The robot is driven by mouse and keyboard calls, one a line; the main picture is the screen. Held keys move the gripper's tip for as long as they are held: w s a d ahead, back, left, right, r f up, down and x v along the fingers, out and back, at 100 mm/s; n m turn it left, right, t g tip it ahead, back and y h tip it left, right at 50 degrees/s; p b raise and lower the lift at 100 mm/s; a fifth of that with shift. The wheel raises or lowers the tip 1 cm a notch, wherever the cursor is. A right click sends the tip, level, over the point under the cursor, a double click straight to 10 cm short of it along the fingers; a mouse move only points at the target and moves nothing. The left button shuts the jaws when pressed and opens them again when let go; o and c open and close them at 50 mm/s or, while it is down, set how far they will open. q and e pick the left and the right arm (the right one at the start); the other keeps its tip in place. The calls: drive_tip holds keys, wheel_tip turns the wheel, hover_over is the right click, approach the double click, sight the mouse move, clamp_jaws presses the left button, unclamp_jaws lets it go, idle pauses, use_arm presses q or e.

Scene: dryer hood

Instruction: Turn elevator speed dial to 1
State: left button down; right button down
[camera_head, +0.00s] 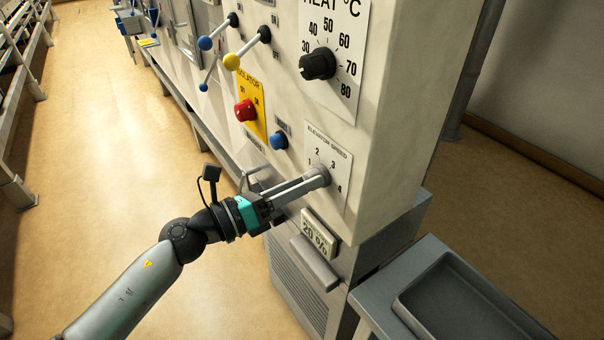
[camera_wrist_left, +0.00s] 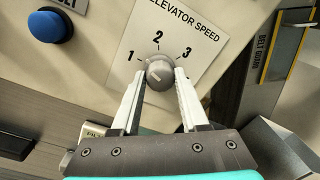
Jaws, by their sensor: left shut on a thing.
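The elevator speed dial (camera_head: 319,174) is a small grey round knob on a white plate (camera_head: 329,152) marked 1, 2, 3 and 4, low on the machine's front panel. My left gripper (camera_head: 313,180) reaches it from the left, with its two fingers closed on the knob's sides. In the left wrist view the knob (camera_wrist_left: 159,73) sits between the fingertips (camera_wrist_left: 161,76), with 1, 2 and 3 showing around it and 4 hidden. A pale mark shows on the knob's face, but I cannot tell surely which number it points to. My right gripper is not in view.
A blue button (camera_head: 279,140) and a red isolator knob (camera_head: 246,111) on yellow sit up-left of the dial. The black heat dial (camera_head: 318,64) is above. A "20%" sign (camera_head: 319,235) is below. A grey tray (camera_head: 455,305) stands at lower right. The floor at left is open.

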use_arm(q)
drive_tip(key=shift+n+p, duration=0.95)
drive_tip(key=shift+n, duration=0.85)
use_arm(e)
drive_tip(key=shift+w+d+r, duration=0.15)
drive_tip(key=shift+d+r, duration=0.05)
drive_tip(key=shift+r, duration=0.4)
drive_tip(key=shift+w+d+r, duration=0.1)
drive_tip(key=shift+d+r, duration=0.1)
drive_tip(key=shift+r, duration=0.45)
use_arm(q)
drive_tip(key=shift+c, duration=2.1)
unclamp_jaws()
drive_tip(key=b+v, duration=0.1)
drive_tip(key=v, duration=1.4)
drive_tip(key=shift+s+f+b, duration=0.15)
drive_tip(key=shift+f+b, duration=0.05)
drive_tip(key=shift+b, duration=0.15)
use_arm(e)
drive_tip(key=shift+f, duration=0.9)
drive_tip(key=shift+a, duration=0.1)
